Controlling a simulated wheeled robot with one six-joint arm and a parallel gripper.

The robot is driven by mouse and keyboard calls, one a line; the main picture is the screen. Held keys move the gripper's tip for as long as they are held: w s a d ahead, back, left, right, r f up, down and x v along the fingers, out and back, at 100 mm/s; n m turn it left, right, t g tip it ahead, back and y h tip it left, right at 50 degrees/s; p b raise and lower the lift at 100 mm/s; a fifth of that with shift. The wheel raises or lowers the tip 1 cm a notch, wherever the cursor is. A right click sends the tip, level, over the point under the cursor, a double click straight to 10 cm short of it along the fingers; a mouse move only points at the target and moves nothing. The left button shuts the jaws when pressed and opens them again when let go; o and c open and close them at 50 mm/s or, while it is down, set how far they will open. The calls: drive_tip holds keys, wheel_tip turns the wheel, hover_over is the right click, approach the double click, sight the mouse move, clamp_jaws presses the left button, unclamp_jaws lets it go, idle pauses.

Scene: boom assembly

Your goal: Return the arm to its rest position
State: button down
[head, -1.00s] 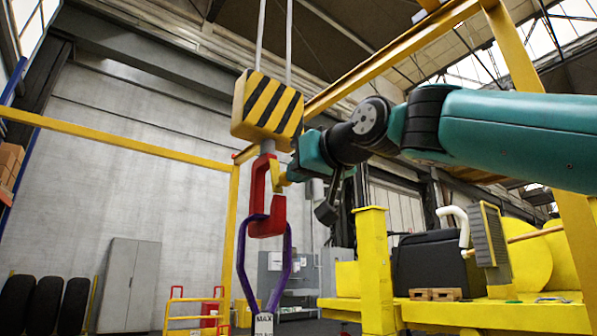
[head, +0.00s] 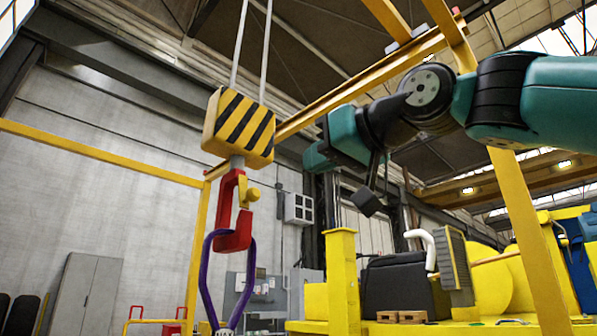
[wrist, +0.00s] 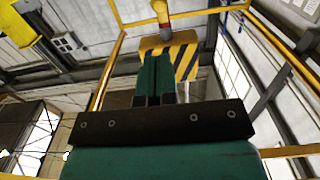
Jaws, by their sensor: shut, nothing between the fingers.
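My gripper (head: 314,156) is at the end of my teal and black arm, right of the hook block (head: 238,126). In the wrist view its teal fingers (wrist: 153,62) are together with nothing between them. The yellow block with black stripes hangs from two cables. Under it is a red hook (head: 233,212) with a yellow latch piece (head: 250,196) on its right side. A purple sling (head: 208,275) hangs in the hook. There is a clear gap between my gripper and the hook. The striped block also shows beyond the fingers in the wrist view (wrist: 186,58).
A yellow post (head: 342,275) and a yellow machine with a black box (head: 393,285) stand below my arm. Yellow frame beams (head: 100,150) cross at left and above right. A grey cabinet (head: 85,290) stands by the wall. Open air lies between hook and arm.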

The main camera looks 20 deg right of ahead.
drive_tip(key=shift+s+d, duration=0.25)
drive_tip(key=shift+s, duration=0.2)
drive_tip(key=shift+f, duration=0.1)
wheel_tip(320, 180, down, 29)
drive_tip(key=a+g+h, duration=0.2)
drive_tip(key=g+h, duration=0.1)
drive_tip(key=g, duration=0.5)
drive_tip(key=s+d+f+n+g+h, duration=0.1)
drive_tip(key=s+f+g, duration=0.3)
drive_tip(key=s+f, duration=0.55)
drive_tip(key=s+d+f+g, duration=0.2)
drive_tip(key=s+f+g, duration=0.2)
drive_tip(key=s+f, duration=0.55)
drive_tip(key=w+r+p, duration=0.3)
drive_tip(key=r+p, duration=1.1)
drive_tip(key=p, duration=0.2)
drive_tip(key=shift+w+a+t+p, duration=0.3)
drive_tip(key=shift+w, duration=0.05)
